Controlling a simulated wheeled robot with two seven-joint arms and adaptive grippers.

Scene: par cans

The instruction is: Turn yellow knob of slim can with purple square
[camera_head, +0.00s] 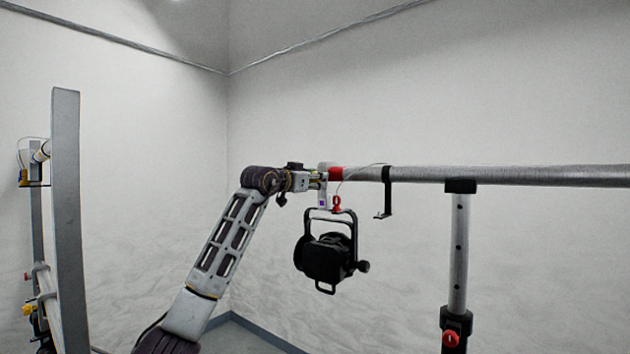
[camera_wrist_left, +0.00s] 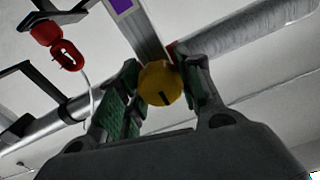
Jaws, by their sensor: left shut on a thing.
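The black par can (camera_head: 328,258) hangs below the horizontal pipe from a pale clamp (camera_head: 325,191). A small purple square (camera_head: 321,203) is on the clamp; it also shows at the top of the left wrist view (camera_wrist_left: 121,5). The yellow knob (camera_wrist_left: 160,85) has a dark mark on its face and sits between the green-padded fingers of my left gripper (camera_wrist_left: 161,76). The left gripper (camera_head: 316,180) is at the clamp's left side, shut on the knob. In the head view the knob is mostly hidden by the gripper. My right gripper is not in view.
The pipe (camera_head: 520,175) runs right, held by an upright stand (camera_head: 458,250) with a red knob. A black hook (camera_head: 386,195) hangs right of the can, and a red safety link (camera_head: 336,205) is above it. A grey post (camera_head: 66,220) stands at far left.

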